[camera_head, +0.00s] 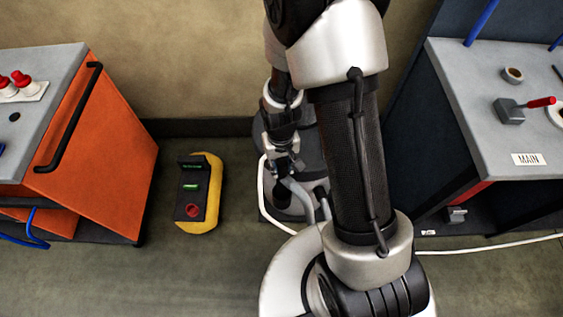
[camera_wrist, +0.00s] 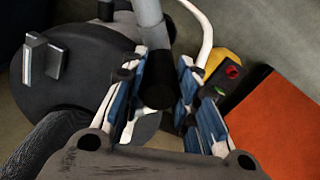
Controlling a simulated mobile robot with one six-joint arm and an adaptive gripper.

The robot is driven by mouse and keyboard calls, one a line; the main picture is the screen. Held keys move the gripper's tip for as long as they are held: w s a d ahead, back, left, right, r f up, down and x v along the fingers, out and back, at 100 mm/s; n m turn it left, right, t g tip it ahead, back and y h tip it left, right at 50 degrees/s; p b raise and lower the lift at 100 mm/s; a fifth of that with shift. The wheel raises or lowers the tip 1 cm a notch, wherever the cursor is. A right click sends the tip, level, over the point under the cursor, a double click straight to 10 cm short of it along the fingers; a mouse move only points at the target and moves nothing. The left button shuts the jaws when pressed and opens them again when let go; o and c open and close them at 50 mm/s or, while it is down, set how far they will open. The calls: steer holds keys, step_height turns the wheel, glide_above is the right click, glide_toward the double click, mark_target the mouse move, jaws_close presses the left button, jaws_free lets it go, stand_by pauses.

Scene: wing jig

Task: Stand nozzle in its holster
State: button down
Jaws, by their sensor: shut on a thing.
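My gripper (camera_head: 284,163) is low beside the dark round canister (camera_head: 301,148), partly hidden by my arm in the head view. In the wrist view my gripper (camera_wrist: 156,78) has its blue-padded fingers on either side of a dark cylindrical end, which I take to be the nozzle (camera_wrist: 158,82). A grey tube (camera_wrist: 150,12) runs from this dark end toward the top of the picture. The nozzle's far tip is hidden. I cannot pick out the holster with certainty in either view.
A yellow and black box (camera_head: 193,194) with a red knob stands on the floor. An orange cabinet (camera_head: 85,130) is at left; a grey-topped bench (camera_head: 470,95) is at right. A white hose (camera_head: 480,247) crosses the floor. The canister carries a dark raised fitting (camera_wrist: 42,58).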

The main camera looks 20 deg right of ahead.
steer(key=c, duration=1.2)
jaws_free()
step_height(320, 180, up, 12)
steer(key=shift+a+f, duration=0.1)
